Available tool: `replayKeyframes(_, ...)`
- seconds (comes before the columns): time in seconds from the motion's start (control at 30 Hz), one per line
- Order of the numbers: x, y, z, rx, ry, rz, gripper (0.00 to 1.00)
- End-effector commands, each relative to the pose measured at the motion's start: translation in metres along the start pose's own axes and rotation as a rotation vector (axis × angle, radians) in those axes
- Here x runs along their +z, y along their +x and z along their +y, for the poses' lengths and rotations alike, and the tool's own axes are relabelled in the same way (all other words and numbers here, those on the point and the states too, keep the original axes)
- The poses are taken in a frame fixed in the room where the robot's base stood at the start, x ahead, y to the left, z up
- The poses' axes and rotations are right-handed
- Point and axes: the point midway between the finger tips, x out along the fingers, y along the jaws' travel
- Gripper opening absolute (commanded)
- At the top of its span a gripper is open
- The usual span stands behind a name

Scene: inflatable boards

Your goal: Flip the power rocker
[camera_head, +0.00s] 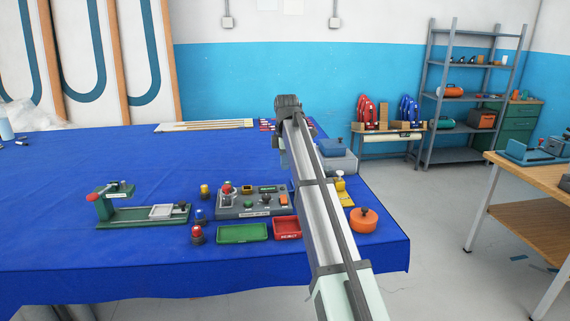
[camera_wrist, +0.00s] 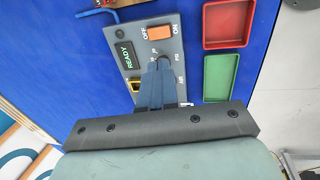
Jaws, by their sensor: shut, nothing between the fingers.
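The grey control panel (camera_head: 240,212) lies on the blue-covered table, left of my arm in the head view. It also fills the upper middle of the wrist view (camera_wrist: 118,42). The orange power rocker (camera_wrist: 160,33) is on the panel between the labels OFF and ON. It shows in the head view (camera_head: 284,200) too. Which side of it is pressed in, I cannot tell. My gripper (camera_wrist: 160,64) is shut and empty. In the wrist view its blue fingertips are over the panel, just below the rocker, overlapping a dark round knob. A gap to the rocker shows.
A red tray (camera_wrist: 227,24) and a green tray (camera_wrist: 220,76) lie beside the panel. A READY display (camera_wrist: 124,54) is on the panel. A green fixture (camera_head: 125,217) stands at left, and an orange round object (camera_head: 363,220) at right. The table's left side is mostly clear.

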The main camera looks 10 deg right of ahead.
Motion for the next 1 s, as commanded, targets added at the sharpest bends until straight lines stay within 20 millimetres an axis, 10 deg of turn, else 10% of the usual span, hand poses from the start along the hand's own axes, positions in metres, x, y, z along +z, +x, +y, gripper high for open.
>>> replayKeyframes(0.57, 0.001, 0.003, 0.014, 0.001, 0.000, 0.000, 0.00)
replayKeyframes(1.0, 0.001, 0.066, 0.013, 0.000, 0.000, 0.000, 0.00)
